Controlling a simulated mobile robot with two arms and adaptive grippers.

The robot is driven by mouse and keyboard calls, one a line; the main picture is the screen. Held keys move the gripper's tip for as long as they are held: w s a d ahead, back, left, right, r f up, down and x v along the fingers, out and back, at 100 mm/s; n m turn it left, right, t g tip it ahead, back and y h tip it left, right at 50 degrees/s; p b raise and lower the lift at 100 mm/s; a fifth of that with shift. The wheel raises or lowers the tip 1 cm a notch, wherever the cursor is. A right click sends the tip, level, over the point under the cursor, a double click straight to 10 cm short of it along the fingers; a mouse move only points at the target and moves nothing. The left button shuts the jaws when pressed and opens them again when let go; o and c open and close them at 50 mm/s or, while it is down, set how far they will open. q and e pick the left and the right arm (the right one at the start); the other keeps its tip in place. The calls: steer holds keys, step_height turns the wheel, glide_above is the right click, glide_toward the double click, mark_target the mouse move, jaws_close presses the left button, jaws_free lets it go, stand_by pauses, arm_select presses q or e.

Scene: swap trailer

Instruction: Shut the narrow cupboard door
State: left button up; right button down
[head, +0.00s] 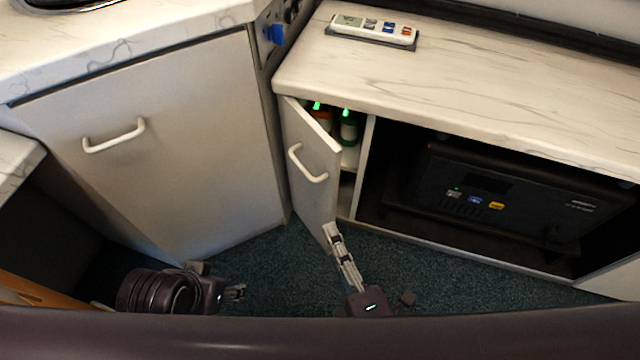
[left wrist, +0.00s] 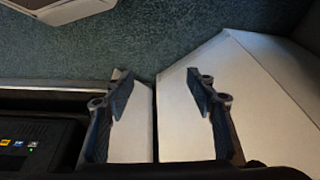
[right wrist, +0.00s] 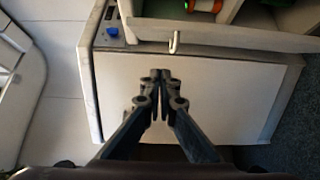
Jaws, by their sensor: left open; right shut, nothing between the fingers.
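The narrow cupboard door (head: 318,190) is pale grey and stands open, swung out from the right-hand unit. It has a white bar handle (head: 307,165), which also shows in the right wrist view (right wrist: 174,43). Bottles with green tops (head: 348,128) stand inside the cupboard. My right gripper (head: 331,232) is shut and empty, its tips by the door's lower free edge; I cannot tell whether they touch it. In the right wrist view its fingers (right wrist: 160,76) meet below the handle. My left gripper (head: 238,292) is open and empty, low at left, apart from the door.
A wide cupboard door (head: 190,150) with a white handle (head: 114,136) is at left. Dark carpet (head: 270,265) is clear between the units.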

mark_target(333, 185)
arm_select(q)
steer(key=w+d+r+t+h+b, duration=0.1)
steer(key=w+d+r+t+b, duration=0.1)
steer(key=w, duration=0.7)
steer(key=shift+d+r+t+b, duration=0.2)
steer(key=shift+d+t+b, duration=0.3)
steer(key=shift+t, duration=0.7)
arm_select(e)
steer(key=w, duration=1.1)
steer(key=shift+w+d, duration=0.1)
steer(key=shift+w, duration=0.05)
arm_select(q)
steer(key=shift+d, duration=0.1)
